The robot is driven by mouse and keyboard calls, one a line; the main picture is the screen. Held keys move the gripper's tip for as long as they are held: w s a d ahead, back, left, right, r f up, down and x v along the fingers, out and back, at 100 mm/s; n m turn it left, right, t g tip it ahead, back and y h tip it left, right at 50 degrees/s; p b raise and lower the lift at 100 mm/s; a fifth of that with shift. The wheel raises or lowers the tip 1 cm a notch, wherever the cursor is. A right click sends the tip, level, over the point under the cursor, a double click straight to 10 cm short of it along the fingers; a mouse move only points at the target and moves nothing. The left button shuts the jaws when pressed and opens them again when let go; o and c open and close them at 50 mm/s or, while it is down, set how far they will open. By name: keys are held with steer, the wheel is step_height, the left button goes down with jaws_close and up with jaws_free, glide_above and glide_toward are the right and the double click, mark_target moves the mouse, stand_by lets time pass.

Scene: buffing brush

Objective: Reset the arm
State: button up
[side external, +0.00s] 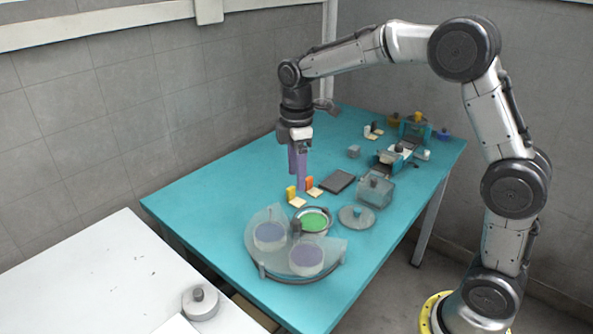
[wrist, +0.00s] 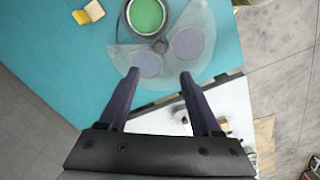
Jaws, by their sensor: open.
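My gripper (side external: 298,180) is in the middle of the side external view, pointing down over the teal table (side external: 190,205). Its purple fingers end close to a yellow block and an orange block, and I cannot tell their exact height above the table. In the wrist view my gripper (wrist: 159,75) has its two dark fingers spread apart, with nothing between them. Beyond the fingertips, a round fixture with a clear plate (wrist: 206,22) carries two purple-grey discs and stands beside a green disc in a round holder (wrist: 147,14).
The yellow block (side external: 291,193) and orange block (side external: 309,182) sit by cream pieces. A dark flat pad (side external: 338,181), a clear box (side external: 375,189) and a lidded round dish (side external: 356,216) lie to the right. Small devices (side external: 398,152) crowd the back. A white table (side external: 90,270) stands front left.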

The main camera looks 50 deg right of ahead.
steer(key=s+a+r+m+t, duration=0.15)
steer(key=s+r+t, duration=0.25)
steer(key=s+r, duration=0.9)
steer(key=s+f+m+t, duration=0.1)
steer(key=s+f+m, duration=0.7)
steer(key=s, duration=0.5)
steer(key=shift+s+a+f+m, duration=0.15)
steer(key=shift+f+m, duration=0.05)
steer(key=shift+m, duration=0.75)
